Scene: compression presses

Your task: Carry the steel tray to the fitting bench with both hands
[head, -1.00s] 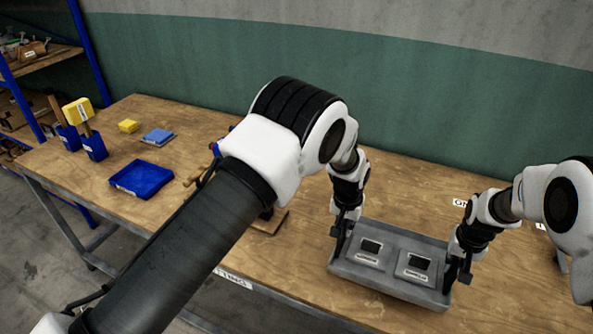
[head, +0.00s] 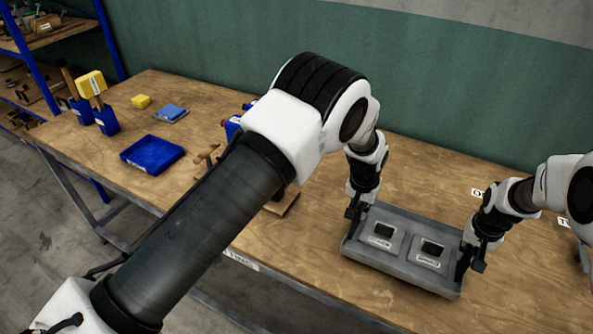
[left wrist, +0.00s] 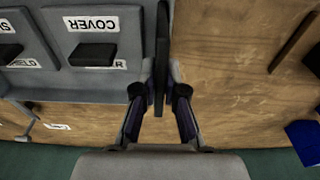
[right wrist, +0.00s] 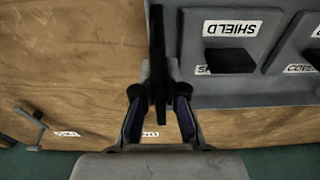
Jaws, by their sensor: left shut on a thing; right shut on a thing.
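The grey steel tray (head: 402,275) is at the right of the fitting bench (head: 330,240). I cannot tell whether it rests on the top or is just above it. It holds two square fixtures marked COVER (left wrist: 95,35) and SHIELD (right wrist: 232,40), each with a dark block. My left gripper (head: 356,208) is shut on the tray's left end; the left wrist view shows the fingers closed at a dark upright bar (left wrist: 162,60). My right gripper (head: 468,258) is shut on the right end, at a similar bar (right wrist: 157,60).
A blue bin (head: 152,155), a blue block (head: 171,113), a yellow block (head: 141,101) and blue holders (head: 106,120) stand at the bench's left. A wooden-handled tool (head: 206,155) is partly behind my left arm. A blue shelf rack (head: 110,40) stands far left.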

